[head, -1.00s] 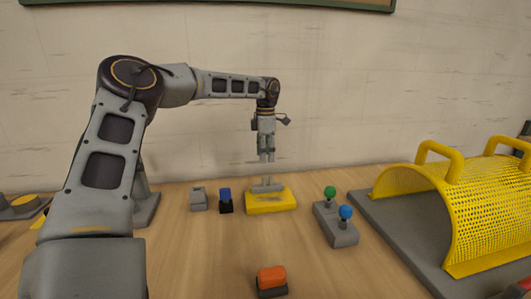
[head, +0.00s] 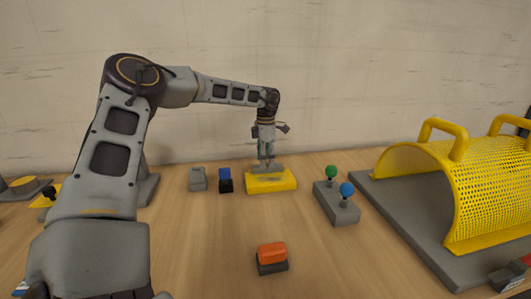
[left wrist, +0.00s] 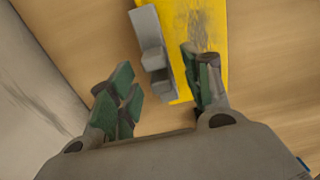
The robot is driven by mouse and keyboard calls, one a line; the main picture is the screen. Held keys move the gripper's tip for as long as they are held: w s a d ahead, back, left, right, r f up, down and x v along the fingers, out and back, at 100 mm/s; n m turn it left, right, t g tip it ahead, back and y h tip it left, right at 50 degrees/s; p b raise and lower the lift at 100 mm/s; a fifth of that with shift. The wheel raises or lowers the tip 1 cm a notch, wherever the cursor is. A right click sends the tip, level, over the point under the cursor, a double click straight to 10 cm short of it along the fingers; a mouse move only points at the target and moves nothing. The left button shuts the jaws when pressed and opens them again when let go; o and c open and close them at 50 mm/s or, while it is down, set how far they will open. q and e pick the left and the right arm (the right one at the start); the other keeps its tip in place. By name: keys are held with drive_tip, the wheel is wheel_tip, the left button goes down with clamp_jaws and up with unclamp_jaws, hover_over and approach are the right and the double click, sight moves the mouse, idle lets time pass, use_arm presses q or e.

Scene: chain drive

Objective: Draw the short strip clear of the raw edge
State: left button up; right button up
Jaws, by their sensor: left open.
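A yellow block (head: 271,182) stands near the wall. A grey strip-like piece with raised parts (head: 265,168) lies on its top; I take this to be the short strip. In the left wrist view the grey piece (left wrist: 150,45) lies along one edge of the yellow block (left wrist: 203,65), whose top has a dark scuffed patch. My left gripper (head: 266,158) points down just above the grey piece. In the left wrist view its green-padded fingers (left wrist: 160,85) are apart, on either side of the piece. I cannot tell whether they touch it. My right gripper is not in view.
A blue-topped switch (head: 225,180) and a grey block (head: 198,179) stand left of the yellow block. A grey base with green and blue knobs (head: 336,203) stands to its right. An orange-topped button (head: 272,257) is in front. A yellow mesh guard (head: 480,190) fills the right.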

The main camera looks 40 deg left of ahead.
use_arm(q)
drive_tip(key=shift+f+b, duration=0.3)
drive_tip(key=shift+f, duration=1.25)
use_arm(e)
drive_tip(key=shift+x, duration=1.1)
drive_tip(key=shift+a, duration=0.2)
use_arm(q)
drive_tip(key=c, duration=1.1)
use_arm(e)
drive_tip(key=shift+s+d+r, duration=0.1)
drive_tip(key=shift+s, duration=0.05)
